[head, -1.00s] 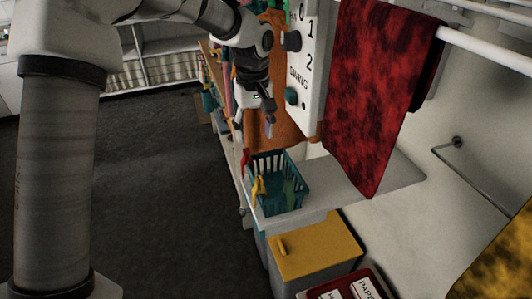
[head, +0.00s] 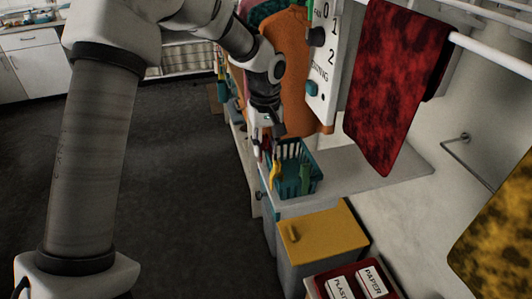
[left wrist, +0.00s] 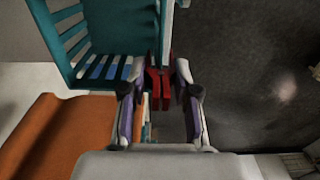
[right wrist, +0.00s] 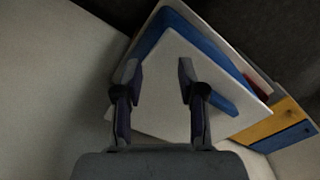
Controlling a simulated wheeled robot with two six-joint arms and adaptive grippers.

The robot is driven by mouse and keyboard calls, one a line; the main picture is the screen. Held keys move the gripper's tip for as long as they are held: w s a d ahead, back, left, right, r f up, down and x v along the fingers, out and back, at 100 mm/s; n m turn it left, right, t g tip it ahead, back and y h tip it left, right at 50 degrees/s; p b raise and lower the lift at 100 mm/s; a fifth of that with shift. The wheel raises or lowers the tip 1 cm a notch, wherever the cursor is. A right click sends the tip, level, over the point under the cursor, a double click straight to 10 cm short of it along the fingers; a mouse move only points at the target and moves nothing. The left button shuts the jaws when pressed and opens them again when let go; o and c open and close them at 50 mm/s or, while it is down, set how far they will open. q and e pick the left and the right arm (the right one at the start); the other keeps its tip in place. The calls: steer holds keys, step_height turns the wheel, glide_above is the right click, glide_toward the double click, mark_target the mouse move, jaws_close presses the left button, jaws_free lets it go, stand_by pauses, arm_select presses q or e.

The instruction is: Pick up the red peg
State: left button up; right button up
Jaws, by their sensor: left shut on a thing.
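The red peg (left wrist: 160,88) is between the fingers of my left gripper (left wrist: 158,98) in the left wrist view, beside the rim of the teal basket (left wrist: 105,35). In the head view my left gripper (head: 270,148) is at the left rim of the teal basket (head: 306,180); only a little red shows there, partly hidden by the fingers. The left gripper is shut on the red peg. A yellow peg (head: 275,173) and a green peg (head: 304,178) are on the basket. My right gripper (right wrist: 158,72) is open and empty in the right wrist view.
The basket stands on a pale shelf (head: 375,172) beside the wall. A yellow-topped bin (head: 325,232) stands below. An orange item (head: 293,75), a dial panel (head: 322,60) and a red cloth (head: 390,90) are behind and above. Dark floor (head: 190,190) lies free at left.

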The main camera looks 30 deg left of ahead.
arm_select(q)
steer(key=shift+f, duration=0.1)
steer(key=shift+c, duration=0.4)
step_height(320, 180, up, 10)
steer(key=shift+r+b, duration=0.1)
steer(key=shift+b, duration=0.6)
steer(key=shift+w, duration=0.1)
